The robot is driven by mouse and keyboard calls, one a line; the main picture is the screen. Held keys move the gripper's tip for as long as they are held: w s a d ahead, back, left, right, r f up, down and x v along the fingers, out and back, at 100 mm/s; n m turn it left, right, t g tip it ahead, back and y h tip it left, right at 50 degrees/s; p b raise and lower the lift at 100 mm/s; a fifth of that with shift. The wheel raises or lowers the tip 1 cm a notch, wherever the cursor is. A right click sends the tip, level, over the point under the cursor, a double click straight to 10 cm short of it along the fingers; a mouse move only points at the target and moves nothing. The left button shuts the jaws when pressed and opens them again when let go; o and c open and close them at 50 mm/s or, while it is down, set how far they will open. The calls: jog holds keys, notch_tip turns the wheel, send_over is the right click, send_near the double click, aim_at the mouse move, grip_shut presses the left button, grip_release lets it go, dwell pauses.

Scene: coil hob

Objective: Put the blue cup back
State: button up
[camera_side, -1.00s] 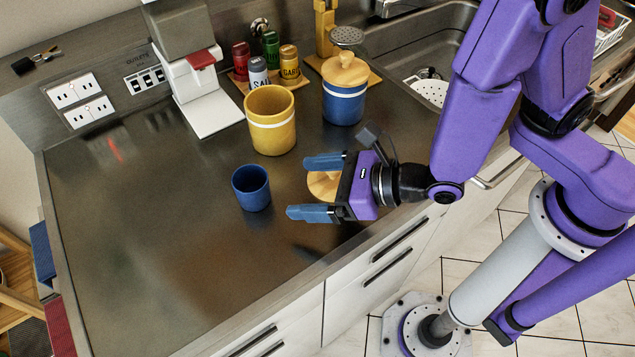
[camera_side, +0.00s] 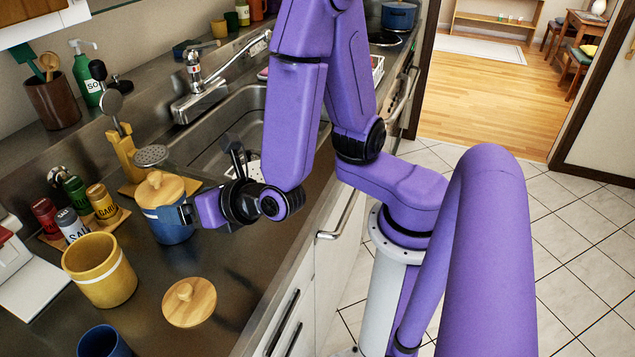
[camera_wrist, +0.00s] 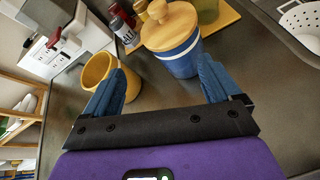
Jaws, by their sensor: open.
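The blue cup (camera_side: 103,343) stands on the counter at the bottom left of the side view, partly cut off by the frame edge. It is not in the wrist view. My gripper (camera_wrist: 160,66) is open and empty, its two blue fingers apart. In the side view my gripper (camera_side: 188,208) is by the lidded blue canister (camera_side: 170,226), well away from the cup. In the wrist view that canister (camera_wrist: 180,58) is ahead, beyond the fingertips; I cannot tell whether they touch it.
A yellow canister (camera_side: 100,270) without a lid stands between the cup and the blue canister. A round wooden lid (camera_side: 189,302) lies on the counter. Several spice jars (camera_side: 73,212) stand behind. The sink (camera_side: 232,130) is beyond. Bare counter lies around the lid.

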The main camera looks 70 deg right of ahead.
jog(key=s+d+m+g+h, duration=0.4)
jog(key=s+d+m+g, duration=0.2)
jog(key=d+m, duration=0.45)
jog(key=s+r+m+g+y, duration=0.2)
jog(key=s+m+g+y, duration=0.3)
jog(key=s+m, duration=0.3)
jog(key=s+g, duration=0.1)
jog(key=s, duration=0.3)
jog(key=shift+s+g, duration=0.4)
